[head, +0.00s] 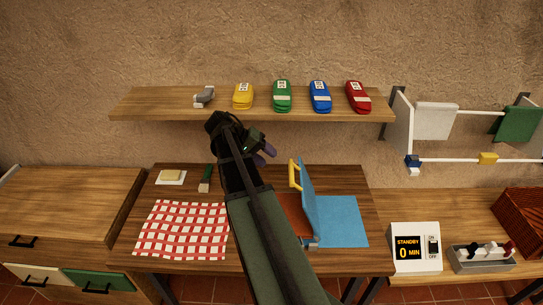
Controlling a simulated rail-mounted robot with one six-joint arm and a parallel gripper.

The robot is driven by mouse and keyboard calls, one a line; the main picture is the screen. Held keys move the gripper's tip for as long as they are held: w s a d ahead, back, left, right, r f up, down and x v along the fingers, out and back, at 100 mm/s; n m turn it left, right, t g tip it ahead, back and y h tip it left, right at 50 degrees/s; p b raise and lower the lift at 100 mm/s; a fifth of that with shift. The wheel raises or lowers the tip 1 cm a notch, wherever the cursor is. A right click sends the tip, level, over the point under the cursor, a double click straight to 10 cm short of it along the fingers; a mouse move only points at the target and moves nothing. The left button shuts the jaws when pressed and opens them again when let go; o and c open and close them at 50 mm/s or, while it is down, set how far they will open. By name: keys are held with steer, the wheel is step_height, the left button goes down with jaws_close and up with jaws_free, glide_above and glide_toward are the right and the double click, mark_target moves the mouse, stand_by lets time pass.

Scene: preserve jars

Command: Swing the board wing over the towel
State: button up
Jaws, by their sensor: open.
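A blue board lies on the table, with its flat panel (342,222) on the right. Its wing (307,190) stands roughly upright at the panel's left edge and carries a yellow handle (294,174) on its left side. A red-and-white checked towel (182,230) lies spread flat on the left of the table, apart from the board. My gripper (264,154) is open and empty, up and left of the handle and apart from it. My arm hides the table between towel and board, and part of an orange-brown surface (291,212) left of the wing.
A wall shelf (150,104) above holds several coloured packets and a grey item. A butter-like block (171,175) and a green-handled brush (206,178) lie behind the towel.

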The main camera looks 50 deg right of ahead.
steer(key=shift+r, duration=0.25)
steer(key=shift+c, duration=1)
steer(key=a+r+p, duration=0.1)
steer(key=p, duration=0.1)
steer(key=s+r+p, duration=0.1)
steer(key=shift+s+a+r+t+p, duration=0.2)
steer(key=shift+a+r+t+p, duration=0.1)
steer(key=shift+a+r+p, duration=0.1)
steer(key=shift+c, duration=1.2)
steer(key=a+t+p, duration=0.1)
steer(key=s+a+r+t+p, duration=0.1)
steer(key=shift+a+r+p, duration=0.15)
steer(key=shift+p, duration=0.2)
steer(key=shift+c, duration=1.2)
steer(key=t, duration=0.1)
steer(key=a+f+t, duration=0.1)
steer(key=shift+w+t+h, duration=0.2)
steer(key=shift+t+h, duration=0.1)
jaws_close()
steer(key=s+d+f+m+t+b, duration=0.1)
steer(key=s+d+f+b, duration=0.1)
steer(key=d+f+b, duration=0.7)
steer(key=shift+f, duration=0.15)
